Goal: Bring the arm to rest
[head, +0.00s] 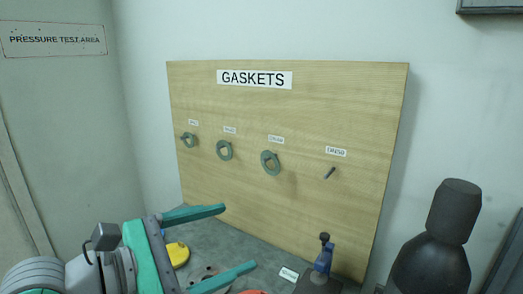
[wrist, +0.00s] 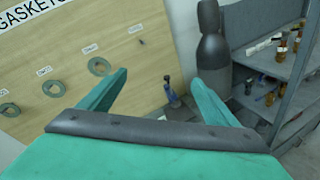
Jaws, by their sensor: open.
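My gripper (head: 235,243) is at the lower left of the head view. Its two teal fingers are spread wide and point right, with nothing between them. It is apart from the board and above the grey bench. In the wrist view my gripper (wrist: 160,82) also shows open and empty, with the board at left and the bottle and shelf beyond. The rest of my arm is partly cut off by the head view's lower left edge.
A wooden GASKETS board (head: 290,110) carries several pegs; three hold green rings, and the right peg (head: 330,173) is bare. A blue-and-black tool (head: 323,260), a yellow disc (head: 178,254) and a dark bottle (head: 432,262) stand near. A shelf (wrist: 270,60) holds small bottles.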

